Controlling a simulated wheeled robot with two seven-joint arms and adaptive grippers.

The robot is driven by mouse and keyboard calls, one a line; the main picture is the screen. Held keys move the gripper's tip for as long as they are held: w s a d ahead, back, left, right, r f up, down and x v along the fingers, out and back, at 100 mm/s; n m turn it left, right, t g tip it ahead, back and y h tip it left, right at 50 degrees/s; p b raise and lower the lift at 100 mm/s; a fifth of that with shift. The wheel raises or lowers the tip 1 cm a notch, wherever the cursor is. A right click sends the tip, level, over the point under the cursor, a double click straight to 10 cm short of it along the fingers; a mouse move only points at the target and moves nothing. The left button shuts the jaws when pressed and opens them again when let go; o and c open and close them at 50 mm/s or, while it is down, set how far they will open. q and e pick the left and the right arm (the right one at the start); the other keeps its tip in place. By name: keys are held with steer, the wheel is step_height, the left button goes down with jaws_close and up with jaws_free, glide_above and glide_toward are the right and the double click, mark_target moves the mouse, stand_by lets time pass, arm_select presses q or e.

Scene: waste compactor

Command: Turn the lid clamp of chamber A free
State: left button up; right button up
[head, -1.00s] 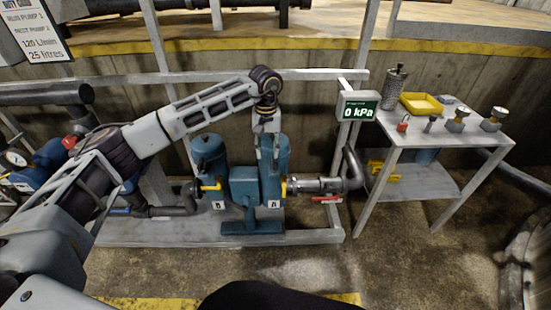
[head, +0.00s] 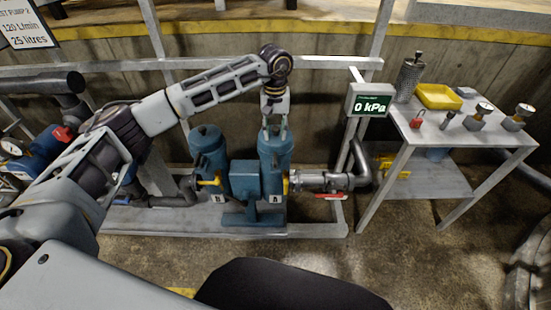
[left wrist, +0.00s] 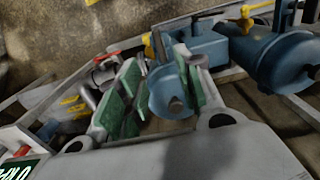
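Chamber A (head: 275,168) is the right one of two blue upright canisters, with an "A" label below it. My left gripper (head: 274,130) hangs right above its lid, pointing down. In the left wrist view my left gripper (left wrist: 160,80) is open, with green-padded fingers apart. The blue round lid of chamber A (left wrist: 168,92) shows between the fingers, with a dark knob-like end (left wrist: 176,106) on it. I cannot tell whether the fingers touch anything. In the head view the gripper hides the lid clamp. My right gripper is not in view.
Chamber B (head: 208,155) stands close on the left. A pipe with a red-handled valve (head: 330,196) runs right from chamber A. A display (head: 369,103) reads 0 kPa. A grey side table (head: 440,135) holds a yellow tray (head: 438,96) and small parts. A rail crosses behind.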

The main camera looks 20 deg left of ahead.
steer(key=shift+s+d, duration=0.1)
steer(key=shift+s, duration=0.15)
